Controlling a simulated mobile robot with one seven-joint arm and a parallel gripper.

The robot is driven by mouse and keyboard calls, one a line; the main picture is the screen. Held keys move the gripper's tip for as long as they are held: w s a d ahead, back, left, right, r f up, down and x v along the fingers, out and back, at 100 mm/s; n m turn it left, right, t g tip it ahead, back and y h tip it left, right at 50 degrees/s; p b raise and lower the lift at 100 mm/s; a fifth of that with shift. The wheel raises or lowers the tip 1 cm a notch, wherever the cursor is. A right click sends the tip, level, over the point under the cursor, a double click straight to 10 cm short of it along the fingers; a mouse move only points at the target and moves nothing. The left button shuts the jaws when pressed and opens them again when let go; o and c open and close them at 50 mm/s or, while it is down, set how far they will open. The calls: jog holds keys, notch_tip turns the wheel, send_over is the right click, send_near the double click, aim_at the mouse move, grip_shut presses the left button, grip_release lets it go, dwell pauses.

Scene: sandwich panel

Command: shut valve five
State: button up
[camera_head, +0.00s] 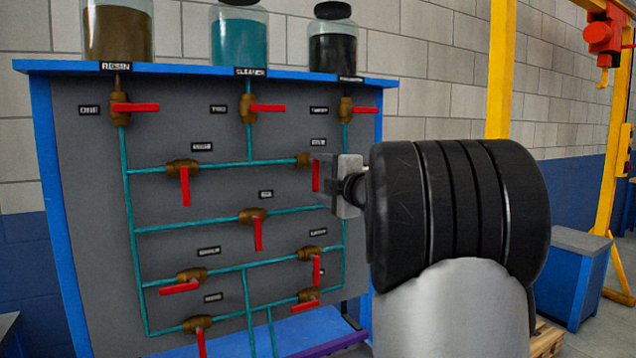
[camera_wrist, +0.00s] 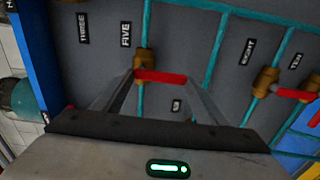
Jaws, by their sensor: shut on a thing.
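Valve five is a brass valve (camera_wrist: 144,60) beside the label reading FIVE (camera_wrist: 125,34) in the wrist view. Its red handle (camera_wrist: 162,77) lies between the fingertips of my gripper (camera_wrist: 160,86), which is shut on it. In the head view, the brass body of valve five (camera_head: 303,159) sits on a horizontal teal pipe at the panel's right side. Its red handle (camera_head: 316,175) hangs down, across the pipe. My gripper (camera_head: 325,178) reaches it from the right, and the fingers partly hide the valve's right side.
Other red-handled valves are on the grey panel (camera_head: 80,215), including one labelled EIGHT (camera_wrist: 266,80) nearby. Glass jars of resin (camera_head: 118,32), cleaner (camera_head: 240,42) and a dark liquid (camera_head: 333,52) stand on the blue top. My arm hides the area right of the panel.

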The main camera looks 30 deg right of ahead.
jog(key=shift+d, duration=0.1)
dwell(0.5)
jog(key=o, duration=1.5)
jog(key=s, duration=0.5)
jog(key=s+p, duration=0.1)
jog(key=s, duration=1.1)
jog(key=shift+s+d, duration=0.25)
jog(key=shift+d, duration=0.05)
